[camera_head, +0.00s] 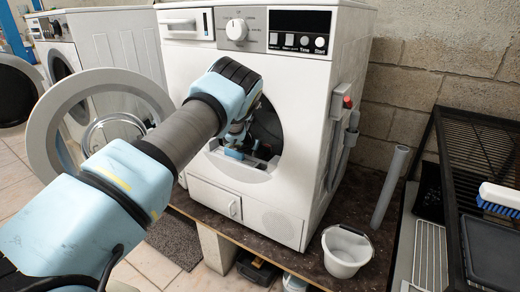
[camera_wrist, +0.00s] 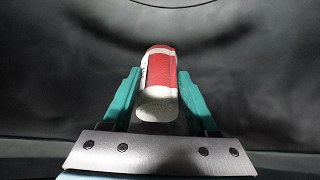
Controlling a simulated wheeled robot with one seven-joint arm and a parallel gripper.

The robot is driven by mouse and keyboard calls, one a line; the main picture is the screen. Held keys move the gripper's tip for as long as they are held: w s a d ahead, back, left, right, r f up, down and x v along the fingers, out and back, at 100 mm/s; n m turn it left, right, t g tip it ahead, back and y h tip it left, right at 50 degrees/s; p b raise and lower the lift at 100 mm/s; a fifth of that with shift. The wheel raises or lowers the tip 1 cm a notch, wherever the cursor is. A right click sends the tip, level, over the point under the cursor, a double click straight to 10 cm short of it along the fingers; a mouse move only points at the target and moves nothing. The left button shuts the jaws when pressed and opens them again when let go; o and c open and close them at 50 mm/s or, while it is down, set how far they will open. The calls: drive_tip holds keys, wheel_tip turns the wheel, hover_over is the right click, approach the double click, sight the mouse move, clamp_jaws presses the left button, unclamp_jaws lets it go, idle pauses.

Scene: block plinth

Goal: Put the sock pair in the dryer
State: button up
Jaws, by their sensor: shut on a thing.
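The dryer (camera_head: 290,185) is a white front-loading machine standing on a plinth. Its round door (camera_head: 52,115) is swung open to the left. My gripper (camera_head: 238,140) is at the dryer's opening, mostly hidden behind my own wrist in the head view. In the wrist view, my gripper (camera_wrist: 158,95) is shut on the sock pair (camera_wrist: 160,68), a red and white roll between the teal fingers. A dark, smooth, curved surface lies around and beyond it, like the drum's inside. The sock pair cannot be seen in the head view.
A white bucket (camera_head: 346,252) stands on the plinth (camera_head: 205,215) at the dryer's front right, with a grey pipe (camera_head: 390,188) behind it. A black rack (camera_head: 480,150) with a brush (camera_head: 500,196) is at the right. Another white machine (camera_head: 115,42) stands at the left.

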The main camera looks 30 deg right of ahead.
drive_tip(key=o, duration=1.5)
drive_tip(key=shift+c, duration=0.2)
wheel_tip(320, 180, up, 10)
drive_tip(key=shift+f+b, duration=0.1)
drive_tip(key=shift+b, duration=0.5)
drive_tip(key=shift+s, duration=0.1)
